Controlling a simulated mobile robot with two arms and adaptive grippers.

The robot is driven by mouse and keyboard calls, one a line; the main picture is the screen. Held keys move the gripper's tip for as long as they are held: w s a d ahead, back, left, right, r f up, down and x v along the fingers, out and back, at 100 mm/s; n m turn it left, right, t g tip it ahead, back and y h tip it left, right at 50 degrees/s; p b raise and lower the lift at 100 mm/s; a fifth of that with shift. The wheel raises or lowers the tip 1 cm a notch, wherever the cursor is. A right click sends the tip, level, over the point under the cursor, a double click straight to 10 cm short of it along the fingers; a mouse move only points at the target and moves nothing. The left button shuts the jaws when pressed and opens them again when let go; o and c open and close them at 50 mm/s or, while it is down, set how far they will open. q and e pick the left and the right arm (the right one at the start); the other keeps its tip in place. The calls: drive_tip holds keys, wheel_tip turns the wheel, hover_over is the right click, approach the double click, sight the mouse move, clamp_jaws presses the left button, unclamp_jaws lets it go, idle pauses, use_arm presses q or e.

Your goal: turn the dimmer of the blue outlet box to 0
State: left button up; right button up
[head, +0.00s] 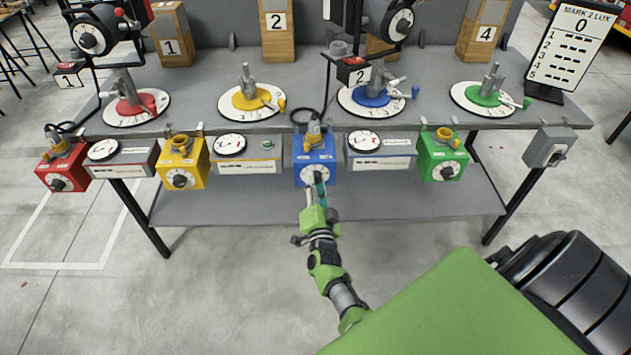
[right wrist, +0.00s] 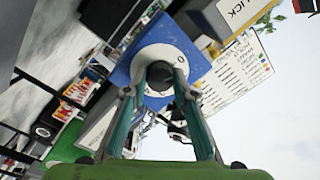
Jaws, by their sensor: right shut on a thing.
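The blue outlet box (head: 315,150) hangs at the front edge of the table, with a plug and black cable on its top. Its white dial face (head: 308,173) is partly hidden by my right gripper (head: 319,190). In the right wrist view the blue box (right wrist: 192,57) appears tilted, and the black dimmer knob (right wrist: 160,74) sits between the two fingertips of my right gripper (right wrist: 160,84). The fingers are shut on the knob. The number the knob points to cannot be read. My left gripper is not in view.
Red (head: 62,168), yellow (head: 181,163) and green (head: 443,155) outlet boxes hang along the same edge of the grey table (head: 210,100), with meters between them. A grey switch box (head: 550,148) hangs at the right end. A score board (head: 566,45) stands behind it.

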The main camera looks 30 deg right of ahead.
drive_tip(key=shift+n+p, duration=0.35)
drive_tip(key=shift+n, duration=0.95)
drive_tip(key=shift+f+n, duration=0.1)
drive_tip(key=shift+n, duration=0.2)
drive_tip(key=o, duration=1.1)
